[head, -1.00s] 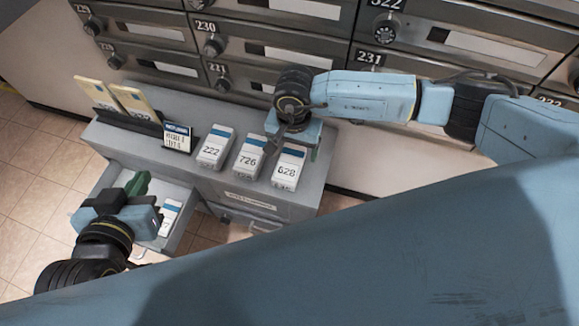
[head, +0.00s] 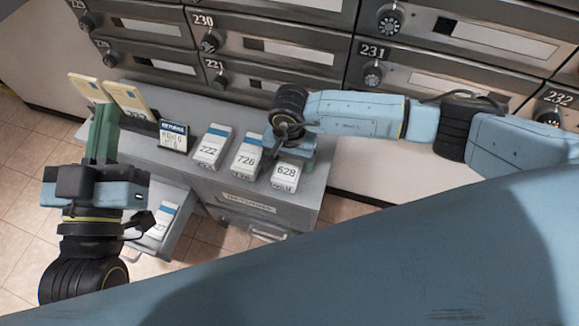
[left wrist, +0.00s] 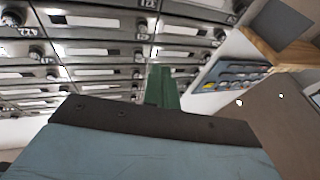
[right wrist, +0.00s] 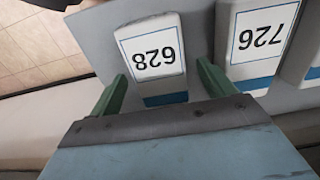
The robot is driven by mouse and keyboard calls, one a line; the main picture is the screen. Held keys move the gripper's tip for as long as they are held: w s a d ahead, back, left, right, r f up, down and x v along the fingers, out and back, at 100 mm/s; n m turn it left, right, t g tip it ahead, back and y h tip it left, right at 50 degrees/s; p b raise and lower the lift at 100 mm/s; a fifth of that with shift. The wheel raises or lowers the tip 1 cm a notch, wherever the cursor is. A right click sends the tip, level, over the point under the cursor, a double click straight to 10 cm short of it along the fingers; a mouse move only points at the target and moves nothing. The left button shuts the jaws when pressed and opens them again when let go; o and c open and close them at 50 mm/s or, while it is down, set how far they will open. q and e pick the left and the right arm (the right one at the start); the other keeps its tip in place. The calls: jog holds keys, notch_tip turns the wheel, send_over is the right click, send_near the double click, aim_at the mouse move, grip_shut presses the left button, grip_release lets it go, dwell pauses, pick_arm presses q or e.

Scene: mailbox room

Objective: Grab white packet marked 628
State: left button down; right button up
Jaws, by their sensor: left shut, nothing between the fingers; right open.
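The white packet marked 628 (head: 285,176) stands on the grey cabinet top, rightmost in a row of three. In the right wrist view the packet 628 (right wrist: 153,58) shows upside down, with a blue band at its near end. My right gripper (right wrist: 160,88) is open, its green fingers on either side of the blue-band end; I cannot tell whether they touch it. In the head view my right gripper (head: 291,150) hides the packet's far end. My left gripper (head: 103,135) is shut and empty, raised over the drawer side; its green fingers also show in the left wrist view (left wrist: 162,88).
Packets 726 (head: 247,157) and 222 (head: 212,148) stand left of 628; 726 is close to my right gripper. A small sign (head: 173,137) and yellow envelopes (head: 128,98) are further left. An open drawer (head: 178,225) holds another white packet (head: 160,222). Mailboxes line the wall behind.

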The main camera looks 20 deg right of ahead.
jog(key=shift+f, duration=0.55)
pick_arm(q)
jog(key=shift+s+d+r+t, duration=0.1)
jog(key=shift+s+r+t, duration=0.1)
jog(key=shift+r+t, duration=0.3)
jog(key=shift+s+r+t, duration=0.2)
jog(key=shift+r+t, duration=0.1)
jog(key=shift+r, duration=0.25)
pick_arm(e)
jog(key=shift+c, duration=0.3)
jog(key=c, duration=1.1)
jog(key=shift+r, duration=0.15)
